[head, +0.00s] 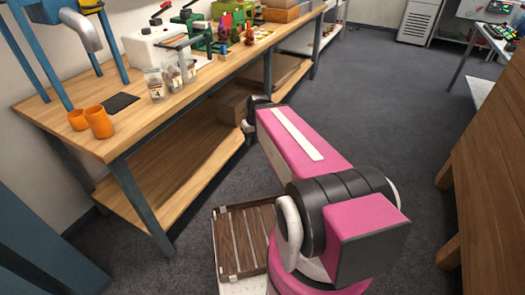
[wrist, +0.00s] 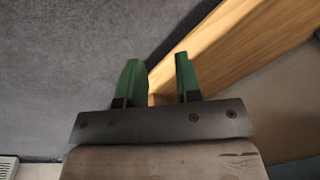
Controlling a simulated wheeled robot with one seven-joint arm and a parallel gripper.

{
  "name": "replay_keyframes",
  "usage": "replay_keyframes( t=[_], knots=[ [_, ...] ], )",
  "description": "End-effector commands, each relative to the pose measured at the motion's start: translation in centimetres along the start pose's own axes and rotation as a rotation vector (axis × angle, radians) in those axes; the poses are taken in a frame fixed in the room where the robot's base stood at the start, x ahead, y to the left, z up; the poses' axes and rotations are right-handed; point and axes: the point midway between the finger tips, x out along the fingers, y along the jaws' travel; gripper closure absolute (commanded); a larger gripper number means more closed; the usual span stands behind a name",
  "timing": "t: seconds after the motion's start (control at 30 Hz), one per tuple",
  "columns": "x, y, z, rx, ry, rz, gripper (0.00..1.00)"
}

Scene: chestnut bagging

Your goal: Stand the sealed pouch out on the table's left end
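Several small clear pouches with pale labels stand in a row on the wooden table (head: 60,118), near its left part; the nearest pouch (head: 154,85) stands beside the dark mat (head: 119,102). Whether any pouch is sealed is too small to tell. My gripper (wrist: 157,60) shows in the wrist view with two green fingers apart and nothing between them. Beyond its fingers are grey floor and a wooden board. In the head view my pink arm reaches down beside the table's front, and the gripper is hidden. No pouch shows in the wrist view.
Two orange cups (head: 98,121) stand at the table's left end, near a blue-legged stand (head: 114,45). A white machine (head: 150,45) is behind the pouches. A cardboard box (head: 232,104) sits on the lower shelf (head: 150,192). A slatted wooden crate (head: 241,240) is by my arm.

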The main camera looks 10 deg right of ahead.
Motion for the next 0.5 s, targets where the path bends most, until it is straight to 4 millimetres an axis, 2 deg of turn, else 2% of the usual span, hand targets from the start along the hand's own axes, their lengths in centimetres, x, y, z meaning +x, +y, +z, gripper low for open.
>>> replay_keyframes(
  t=[0.03, 0.2, 0.5],
  knots=[
    [1.0, 0.9, 1.5, 0.044, -0.015, 0.036, 0.69],
    [2.8, 3.0, 3.8, 0.149, -0.034, 0.123, 0.69],
    [3.2, 3.5, 4.2, 0.176, -0.035, 0.146, 0.69]
  ],
)
